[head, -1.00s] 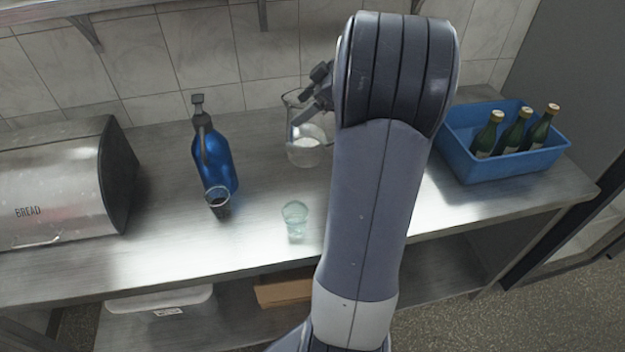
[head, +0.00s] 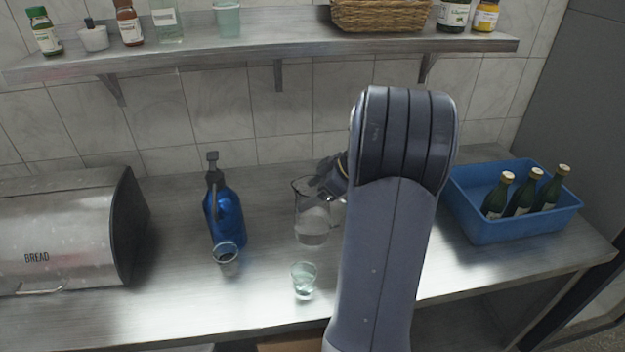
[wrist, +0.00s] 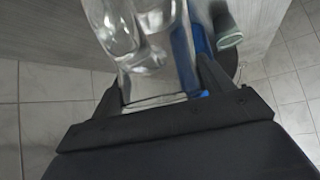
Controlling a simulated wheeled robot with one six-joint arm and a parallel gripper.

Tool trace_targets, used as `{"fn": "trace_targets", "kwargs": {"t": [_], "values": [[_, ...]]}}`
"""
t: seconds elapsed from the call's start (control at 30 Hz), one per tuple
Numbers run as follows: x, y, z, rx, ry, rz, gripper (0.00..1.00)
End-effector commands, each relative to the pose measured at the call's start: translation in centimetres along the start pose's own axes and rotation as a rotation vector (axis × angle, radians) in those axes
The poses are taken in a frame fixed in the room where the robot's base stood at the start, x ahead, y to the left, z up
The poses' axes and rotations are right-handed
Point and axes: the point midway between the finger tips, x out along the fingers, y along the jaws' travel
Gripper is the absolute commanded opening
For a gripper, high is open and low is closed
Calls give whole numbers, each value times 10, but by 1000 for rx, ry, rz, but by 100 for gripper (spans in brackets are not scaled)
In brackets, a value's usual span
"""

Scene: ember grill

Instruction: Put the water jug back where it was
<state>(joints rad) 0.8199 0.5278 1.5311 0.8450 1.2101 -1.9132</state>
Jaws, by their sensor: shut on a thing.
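The clear water jug (head: 312,222) stands or hangs over the steel counter, right of the blue siphon bottle; whether its base touches the counter I cannot tell. It holds some clear liquid. My gripper (head: 328,180) is at the jug's upper right side, partly hidden by my arm. In the wrist view the jug's clear glass (wrist: 150,40) lies between the two fingers of my gripper (wrist: 165,90), which is shut on it.
An empty-looking glass (head: 303,281) stands in front. A blue crate (head: 500,228) with green bottles is at right, a bread bin (head: 60,235) at left. A shelf (head: 270,54) hangs above.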

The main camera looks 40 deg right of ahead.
Motion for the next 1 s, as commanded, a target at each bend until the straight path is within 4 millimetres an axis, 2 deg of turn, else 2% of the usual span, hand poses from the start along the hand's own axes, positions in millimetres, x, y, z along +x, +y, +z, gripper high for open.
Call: {"fn": "trace_targets", "kwargs": {"t": [0.5, 0.53, 0.8, 1.0], "values": [[8, 1, 8, -3, 2, 3, 4], [10, 0, 9, -1, 0, 0, 76], [9, 0, 9, -1, 0, 0, 97], [9, 0, 8, -1, 0, 0, 97]]}}
